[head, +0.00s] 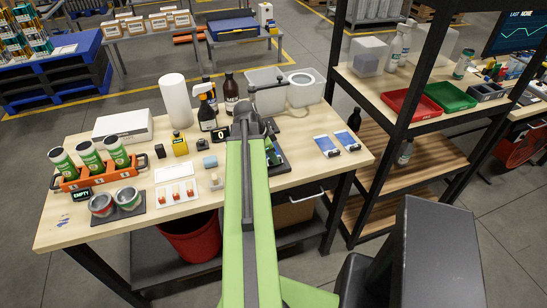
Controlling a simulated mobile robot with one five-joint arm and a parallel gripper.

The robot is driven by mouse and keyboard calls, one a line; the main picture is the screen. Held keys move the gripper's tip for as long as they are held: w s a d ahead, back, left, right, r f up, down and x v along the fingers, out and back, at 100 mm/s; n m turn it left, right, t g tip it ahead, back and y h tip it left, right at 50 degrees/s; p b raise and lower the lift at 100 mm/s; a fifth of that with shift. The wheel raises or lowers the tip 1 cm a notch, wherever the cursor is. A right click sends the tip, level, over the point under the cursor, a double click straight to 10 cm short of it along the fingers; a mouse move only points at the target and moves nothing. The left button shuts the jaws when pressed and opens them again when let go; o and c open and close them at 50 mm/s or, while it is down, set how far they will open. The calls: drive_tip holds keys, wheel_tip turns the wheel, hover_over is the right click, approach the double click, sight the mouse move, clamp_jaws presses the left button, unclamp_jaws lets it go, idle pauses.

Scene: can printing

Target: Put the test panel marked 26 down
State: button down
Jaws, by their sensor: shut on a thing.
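My gripper (250,118) is over the back middle of the wooden workbench, at the far end of my green arm. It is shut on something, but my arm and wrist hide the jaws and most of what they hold. I cannot make out the test panel or read a number 26. A dark flat piece with a green item (273,155) shows just right of my arm on the bench, partly hidden by the arm.
The workbench (345,160) holds an orange rack (85,182) of cans, two open cans on a dark mat, bottles, a paper roll (175,100) and a white machine (302,88). A metal shelf post (400,150) stands right.

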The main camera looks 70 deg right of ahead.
drive_tip(key=shift+f+b, duration=0.4)
drive_tip(key=shift+f, duration=0.15)
drive_tip(key=c, duration=1.4)
unclamp_jaws()
drive_tip(key=shift+r+p, duration=0.6)
drive_tip(key=p+v, duration=1.1)
drive_tip(key=v, duration=0.1)
